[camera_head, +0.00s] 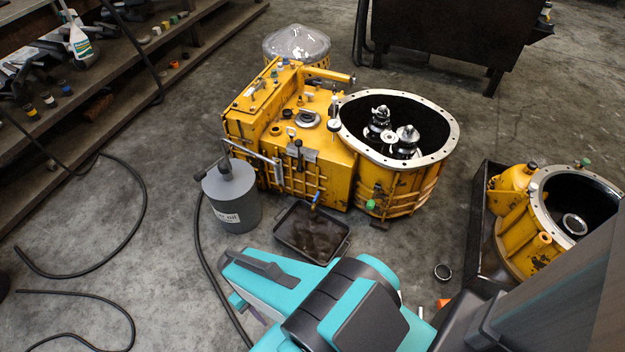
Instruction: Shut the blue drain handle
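The blue drain handle (316,196) is a small blue lever on a brass-coloured valve, low on the front of the yellow transmission housing (335,170). It sits above the back right edge of a dark drain pan (341,250), which holds dark liquid. The handle is too small to tell how far it is turned. My teal and black arm fills the bottom middle, in front of the pan. My gripper's fingers do not show, so its distance to the handle cannot be told.
A grey waste oil drum (233,200) with a hose stands left of the pan. A second yellow housing (518,225) sits in a dark tray at right. Hoses cross the floor at left, beside shelves (110,90).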

